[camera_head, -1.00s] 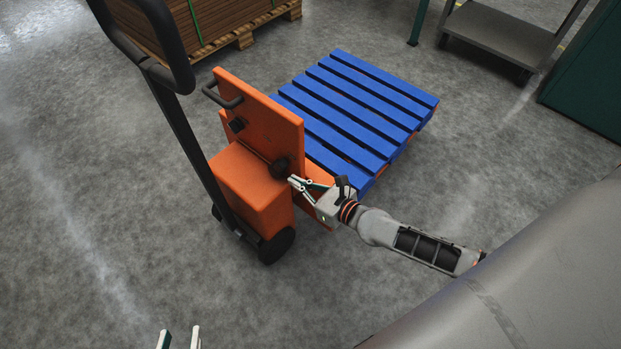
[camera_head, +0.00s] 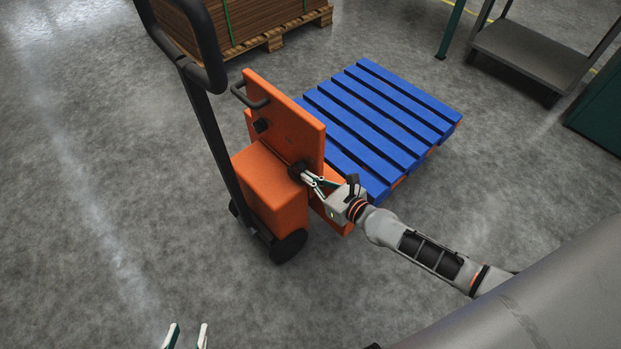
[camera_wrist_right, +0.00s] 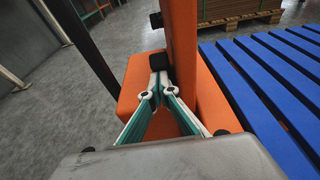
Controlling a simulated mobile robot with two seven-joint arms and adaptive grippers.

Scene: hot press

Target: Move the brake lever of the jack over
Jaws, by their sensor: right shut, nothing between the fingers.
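The orange jack (camera_head: 272,195) stands upright with its black handle at the left. Its upright plate carries a black lower knob (camera_head: 296,171) and a black upper knob (camera_head: 262,126); I cannot tell for sure which is the brake lever. My right gripper (camera_head: 306,177) is at the lower knob, its fingertips together and empty. In the right wrist view, the right fingertips (camera_wrist_right: 158,80) meet just below the lower knob (camera_wrist_right: 157,62) and overlap it in the picture; contact is unclear. My left gripper (camera_head: 186,336) shows only two spread, empty fingertips at the bottom edge.
A blue slatted pallet (camera_head: 385,115) lies behind the jack's plate. A wooden pallet with a brown stack (camera_head: 262,22) stands at the back. A grey cart (camera_head: 525,52) is at the back right. The floor left of the jack is clear.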

